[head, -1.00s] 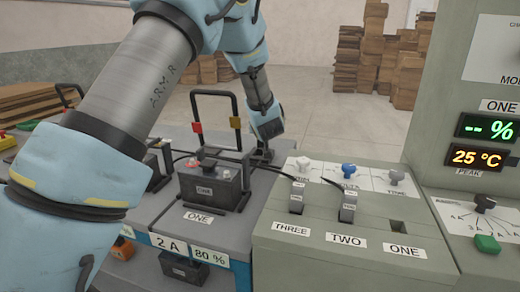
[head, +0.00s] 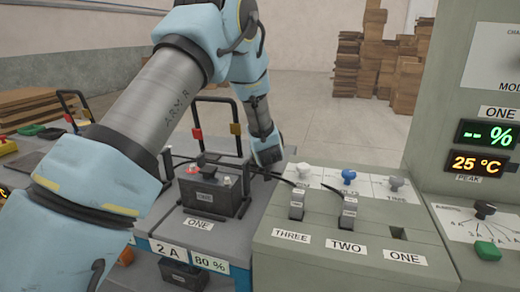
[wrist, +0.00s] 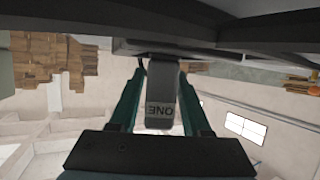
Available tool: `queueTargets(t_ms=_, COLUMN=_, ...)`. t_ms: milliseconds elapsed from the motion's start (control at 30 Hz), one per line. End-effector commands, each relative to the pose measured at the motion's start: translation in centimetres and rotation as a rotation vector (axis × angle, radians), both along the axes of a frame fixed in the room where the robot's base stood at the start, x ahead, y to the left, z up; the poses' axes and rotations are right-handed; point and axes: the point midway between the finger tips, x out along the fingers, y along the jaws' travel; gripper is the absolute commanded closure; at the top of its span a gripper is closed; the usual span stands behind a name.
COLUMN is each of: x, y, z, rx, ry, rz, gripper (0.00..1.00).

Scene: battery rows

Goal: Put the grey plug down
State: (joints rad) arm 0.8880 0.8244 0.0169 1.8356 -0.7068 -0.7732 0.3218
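The grey plug (wrist: 161,92), marked ONE, sits between the two teal fingers of my gripper (wrist: 160,72) in the wrist view. The fingers lie against its sides. Its far end is close under a dark surface at the top of that view; I cannot tell whether they touch. In the head view my gripper (head: 267,156) is low behind the right side of the dark battery (head: 214,190), and the plug in it is hidden.
Two dark plugs stand in the grey panel (head: 330,262) at THREE (head: 297,204) and TWO (head: 348,213); the ONE socket (head: 397,233) is empty. Black cables run behind the battery towards the panel. White, blue and grey knobs (head: 396,184) line the panel's back.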

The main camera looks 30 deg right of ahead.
Motion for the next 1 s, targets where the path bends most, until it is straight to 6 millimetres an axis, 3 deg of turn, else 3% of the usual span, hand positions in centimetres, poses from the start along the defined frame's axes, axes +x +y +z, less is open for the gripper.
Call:
queueTargets(t_ms=100, x=0.0, y=0.0, z=0.0, rx=0.0, ry=0.0, rz=0.0, gripper=0.38)
queueTargets(t_ms=400, x=0.0, y=0.0, z=0.5, rx=0.0, ry=0.0, rz=0.0, gripper=0.38)
queueTargets(t_ms=800, x=-5.2, y=1.9, z=2.5, rx=0.0, ry=0.0, rz=-0.001, gripper=0.38)
queueTargets(t_ms=1000, x=-6.4, y=2.4, z=3.1, rx=0.0, ry=0.0, rz=0.0, gripper=0.38)
